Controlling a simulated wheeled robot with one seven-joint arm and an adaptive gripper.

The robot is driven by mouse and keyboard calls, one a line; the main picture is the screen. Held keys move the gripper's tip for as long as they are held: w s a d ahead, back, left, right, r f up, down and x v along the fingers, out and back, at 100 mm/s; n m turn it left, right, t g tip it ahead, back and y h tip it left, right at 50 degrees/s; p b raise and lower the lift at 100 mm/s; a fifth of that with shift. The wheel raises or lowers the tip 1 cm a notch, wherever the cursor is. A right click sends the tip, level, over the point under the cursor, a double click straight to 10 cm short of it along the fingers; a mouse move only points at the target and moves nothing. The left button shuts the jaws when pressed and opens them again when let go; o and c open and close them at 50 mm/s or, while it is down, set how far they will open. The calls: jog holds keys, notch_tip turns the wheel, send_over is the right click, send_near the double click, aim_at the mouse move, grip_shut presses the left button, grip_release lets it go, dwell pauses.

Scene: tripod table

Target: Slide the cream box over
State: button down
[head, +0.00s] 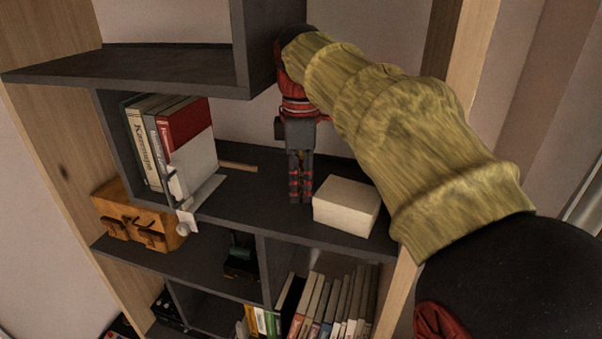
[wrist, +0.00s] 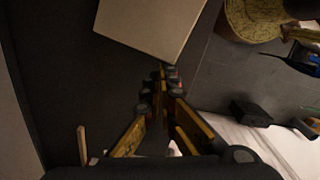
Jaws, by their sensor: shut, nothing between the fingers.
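The cream box (head: 346,206) sits on the dark shelf (head: 245,205), near its right end and close to the front edge. In the wrist view the cream box (wrist: 152,25) is at the top, just beyond the fingertips. My gripper (head: 299,200) points down at the left side of the box, its fingertips low near the shelf surface. In the wrist view my gripper (wrist: 165,75) is shut with nothing between the fingers. Its tips are very close to the box; I cannot tell whether they touch it.
Several upright books (head: 160,140) and a grey-white bracket-like item (head: 190,200) stand at the shelf's left. A small wooden stick (head: 238,167) lies behind. An orange wooden box (head: 135,215) is at far left. More books (head: 335,300) fill the compartment below. Bare shelf lies left of my gripper.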

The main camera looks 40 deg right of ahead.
aim_at(324, 191)
jog(key=shift+f, duration=0.4)
jog(key=s+d, duration=0.1)
jog(key=d, duration=0.1)
jog(key=s+d, duration=0.2)
jog(key=shift+w+a, duration=0.1)
jog(key=shift+r, duration=0.15)
